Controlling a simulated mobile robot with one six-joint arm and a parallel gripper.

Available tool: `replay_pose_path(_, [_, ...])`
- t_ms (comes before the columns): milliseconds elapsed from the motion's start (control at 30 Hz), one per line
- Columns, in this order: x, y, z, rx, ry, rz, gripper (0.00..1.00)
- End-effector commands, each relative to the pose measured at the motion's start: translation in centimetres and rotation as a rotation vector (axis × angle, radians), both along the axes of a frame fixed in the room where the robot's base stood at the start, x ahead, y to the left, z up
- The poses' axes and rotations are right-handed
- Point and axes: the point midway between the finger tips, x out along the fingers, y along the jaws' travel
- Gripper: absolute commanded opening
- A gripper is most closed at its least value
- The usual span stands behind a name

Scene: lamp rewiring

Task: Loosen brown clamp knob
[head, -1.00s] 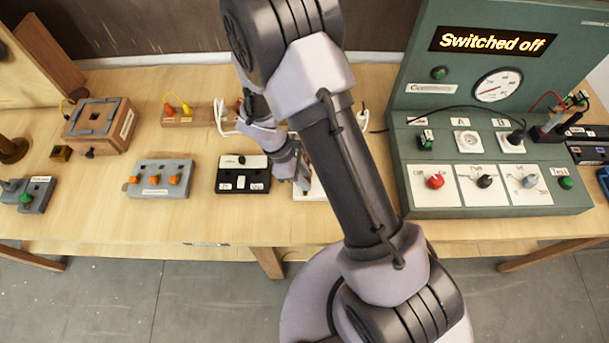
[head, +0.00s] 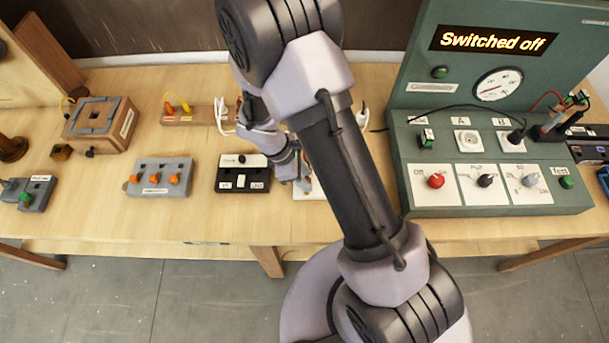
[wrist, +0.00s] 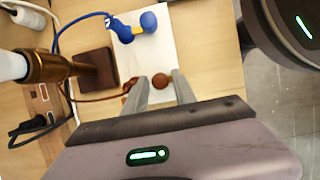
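The brown clamp knob (wrist: 160,81) is a small round knob on a white board (wrist: 160,50) in the wrist view. My gripper (wrist: 160,84) is open, with one finger on each side of the knob and a visible gap to each. A brown wire (wrist: 100,98) runs to a brown clamp part just left of the knob. A blue clamp with a blue knob (wrist: 148,22) and a blue wire sits farther up the board. In the head view my gripper (head: 302,184) is over the white board, and my arm hides most of it; the brown knob cannot be made out there.
A brass-and-white lamp part (wrist: 45,67) and a dark brown block (wrist: 97,70) are left of the board. A black switch box (head: 243,182) stands left of my gripper. The green test panel (head: 492,206), reading "Switched off", stands to the right.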

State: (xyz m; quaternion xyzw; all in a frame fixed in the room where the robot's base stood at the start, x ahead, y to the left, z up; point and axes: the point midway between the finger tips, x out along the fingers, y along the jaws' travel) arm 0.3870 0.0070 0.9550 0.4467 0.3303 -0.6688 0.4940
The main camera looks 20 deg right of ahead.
Motion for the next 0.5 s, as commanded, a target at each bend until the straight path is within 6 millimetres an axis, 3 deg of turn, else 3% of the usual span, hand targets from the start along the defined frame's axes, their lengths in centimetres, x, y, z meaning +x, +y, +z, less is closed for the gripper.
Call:
replay_pose_path(267, [0.1, 0.1, 0.3, 0.0, -0.001, -0.001, 0.32])
replay_pose_path(367, [0.3, 0.6, 1.6, 0.0, -0.004, 0.001, 0.32])
replay_pose_path(500, [0.7, 1.9, 5.2, 0.001, -0.006, 0.0, 0.32])
